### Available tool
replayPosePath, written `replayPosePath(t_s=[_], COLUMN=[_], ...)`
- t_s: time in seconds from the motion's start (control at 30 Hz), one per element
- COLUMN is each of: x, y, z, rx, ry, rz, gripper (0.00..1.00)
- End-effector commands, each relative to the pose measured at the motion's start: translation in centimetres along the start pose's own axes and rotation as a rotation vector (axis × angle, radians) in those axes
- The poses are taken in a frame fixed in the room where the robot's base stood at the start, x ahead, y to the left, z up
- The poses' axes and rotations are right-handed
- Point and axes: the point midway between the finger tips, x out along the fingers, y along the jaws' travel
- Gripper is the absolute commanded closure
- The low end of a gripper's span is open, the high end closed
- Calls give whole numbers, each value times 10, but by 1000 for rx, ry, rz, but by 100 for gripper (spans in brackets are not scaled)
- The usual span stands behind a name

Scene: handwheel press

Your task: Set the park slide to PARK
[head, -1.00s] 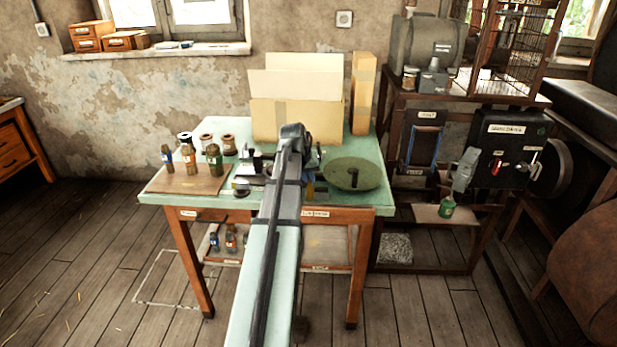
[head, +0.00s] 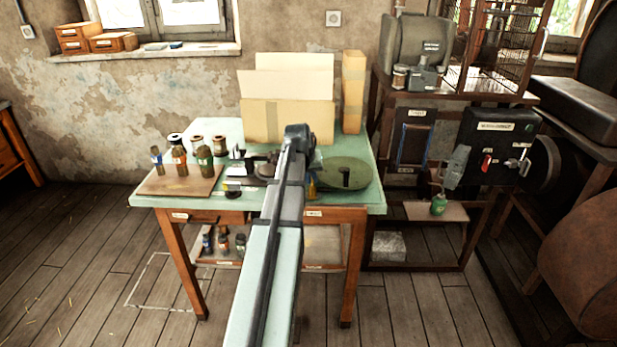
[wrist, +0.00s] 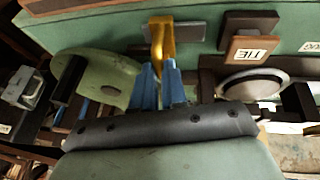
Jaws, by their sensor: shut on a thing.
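A yellow-orange handle (wrist: 158,30) stands against a grey plate (wrist: 190,34) on the green tabletop edge in the wrist view. My gripper (wrist: 158,72) has blue fingers, closed together on the lower end of this handle. No PARK marking is legible, so I cannot confirm that this is the park slide. A small yellow part also shows beside my arm in the head view (head: 312,187). My arm hides most of the press and the fingertips there. The green round handwheel (head: 350,172) with its dark grip lies just right; it also shows in the wrist view (wrist: 112,78).
A brown block labelled TIE (wrist: 250,42) and a round metal disc (wrist: 252,84) lie right of my fingers in the wrist view. Bottles (head: 180,163) stand on a board at the table's left. A dark control box (head: 500,140) is at right.

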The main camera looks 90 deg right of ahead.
Motion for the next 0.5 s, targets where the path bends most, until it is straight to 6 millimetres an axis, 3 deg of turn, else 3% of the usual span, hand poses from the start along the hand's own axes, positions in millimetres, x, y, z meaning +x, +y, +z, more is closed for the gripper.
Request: replayPosePath(t_s=[0.3,0.5], x=[0,0], y=[4,3], z=[0,0], rx=[0,0], ry=[-1,0], rz=[10,9], gripper=[62,62])
